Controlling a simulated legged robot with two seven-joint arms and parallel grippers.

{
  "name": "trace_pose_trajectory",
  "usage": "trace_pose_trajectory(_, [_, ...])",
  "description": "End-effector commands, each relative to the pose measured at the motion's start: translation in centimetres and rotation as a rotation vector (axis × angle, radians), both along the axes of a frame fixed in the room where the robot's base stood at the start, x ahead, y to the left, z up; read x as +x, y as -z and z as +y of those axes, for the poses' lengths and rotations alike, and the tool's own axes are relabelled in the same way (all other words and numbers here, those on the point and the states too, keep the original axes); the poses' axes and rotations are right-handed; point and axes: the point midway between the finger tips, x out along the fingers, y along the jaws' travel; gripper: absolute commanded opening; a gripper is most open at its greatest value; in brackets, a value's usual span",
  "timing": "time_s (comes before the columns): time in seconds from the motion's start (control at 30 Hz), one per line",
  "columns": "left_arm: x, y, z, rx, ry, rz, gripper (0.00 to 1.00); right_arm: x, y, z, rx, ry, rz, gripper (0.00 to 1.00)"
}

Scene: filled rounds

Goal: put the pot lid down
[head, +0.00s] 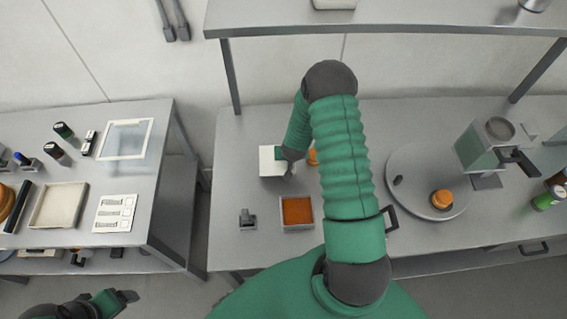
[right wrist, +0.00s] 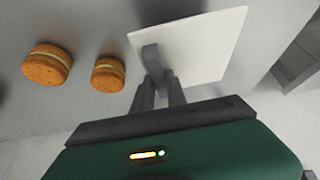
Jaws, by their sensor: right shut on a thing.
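The pot lid is a flat white square with a grey upright handle; it shows in the head view (head: 270,168) and in the right wrist view (right wrist: 205,48). My right gripper (head: 287,160) is shut on the handle, and its fingers also show in the right wrist view (right wrist: 160,82). The lid is at or just above the table; I cannot tell whether it touches. An open square pot (head: 283,227) with orange filling stands in front of the lid. My left gripper (head: 121,297) is at the lower left, away from the tables; its opening is unclear.
Two filled rounds (right wrist: 47,65) (right wrist: 108,74) lie beside the lid. A grey block (head: 247,218) stands left of the pot. A round turntable (head: 428,160) bearing a round and a dispenser (head: 483,148) are at the right. A side table (head: 150,200) is at the left.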

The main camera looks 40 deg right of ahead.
Motion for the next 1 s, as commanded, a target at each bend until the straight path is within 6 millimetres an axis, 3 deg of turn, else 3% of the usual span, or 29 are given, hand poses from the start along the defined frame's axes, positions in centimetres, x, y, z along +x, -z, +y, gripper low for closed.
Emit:
trace_pose_trajectory(0.3, [0.0,-1.5,0.0,0.0,0.0,0.0,0.77,0.1,4.7,0.4,-0.003,-0.003,0.002,0.0])
trace_pose_trajectory(0.6, [0.0,-1.1,0.0,0.0,-0.001,0.0,0.77,0.1,5.3,0.1,-0.003,-0.004,0.001,0.0])
trace_pose_trajectory(0.63, [0.0,-1.1,0.0,0.0,-0.001,0.001,0.77,0.1,5.3,0.1,-0.003,-0.004,0.001,0.19])
trace_pose_trajectory(0.8, [0.0,-1.2,0.0,0.0,-0.001,0.0,0.77,0.1,5.2,0.1,-0.002,-0.003,0.0,0.39])
trace_pose_trajectory(1.0, [0.0,-1.2,0.0,0.0,0.0,0.0,0.77,0.2,5.2,0.1,-0.003,-0.004,0.002,0.39])
